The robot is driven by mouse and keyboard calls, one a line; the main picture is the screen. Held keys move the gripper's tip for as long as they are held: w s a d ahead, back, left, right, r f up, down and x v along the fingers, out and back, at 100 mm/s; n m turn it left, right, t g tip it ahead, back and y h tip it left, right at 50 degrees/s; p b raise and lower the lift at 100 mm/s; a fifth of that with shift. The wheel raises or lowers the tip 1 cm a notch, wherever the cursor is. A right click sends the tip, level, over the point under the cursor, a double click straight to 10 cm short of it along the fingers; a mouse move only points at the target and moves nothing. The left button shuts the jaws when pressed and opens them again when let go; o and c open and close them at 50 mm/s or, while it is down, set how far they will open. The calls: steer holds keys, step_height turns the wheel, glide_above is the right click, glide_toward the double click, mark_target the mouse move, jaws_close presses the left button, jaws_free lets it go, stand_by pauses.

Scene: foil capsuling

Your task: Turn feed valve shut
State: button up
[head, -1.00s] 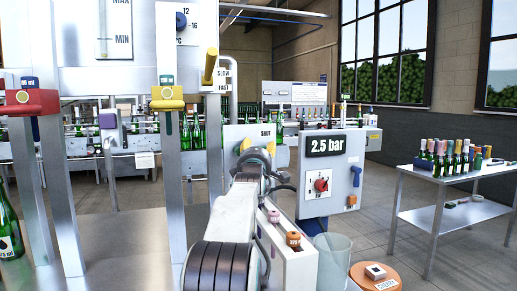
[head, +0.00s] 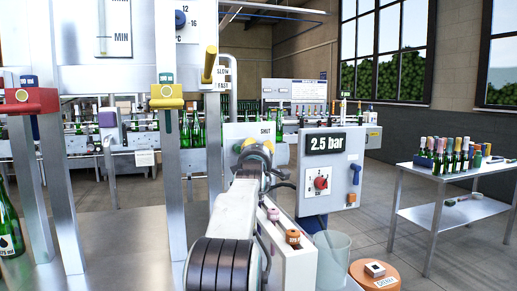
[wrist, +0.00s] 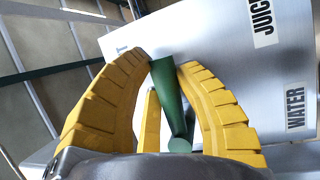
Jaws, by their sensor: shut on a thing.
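The feed valve's panel is a pale plate (head: 237,131) marked SHUT in the head view. In the wrist view the plate (wrist: 205,45) shows JUICE and WATER labels on the right. A green tapered valve handle (wrist: 168,92) stands out from it. My gripper (wrist: 164,63) has its yellow ribbed fingers closed around the handle, one on each side. In the head view my gripper (head: 256,149) is at the plate, just below the SHUT label, and hides the handle there. The handle's pointing direction relative to SHUT cannot be told.
A pressure box (head: 328,168) reading 2.5 bar with a red knob is close on the right. A clear bin (head: 332,256) and an orange round stand (head: 375,274) are below it. A steel post (head: 175,190) rises left of my arm. A side table (head: 453,176) with bottles is far right.

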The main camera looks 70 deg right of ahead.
jaws_close()
steer(key=shift+w, duration=0.1)
steer(key=shift+n+b, duration=0.3)
steer(key=shift+b, duration=0.25)
steer(key=shift+r, duration=0.1)
steer(key=shift+w+r, duration=0.1)
steer(key=shift+r, duration=0.15)
steer(key=o, duration=0.5)
jaws_free()
steer(key=shift+w+a, duration=0.1)
steer(key=shift+w, duration=0.05)
steer(key=o, duration=0.3)
steer(key=shift+f, duration=0.1)
steer(key=shift+o, duration=0.2)
steer(key=shift+s, duration=0.2)
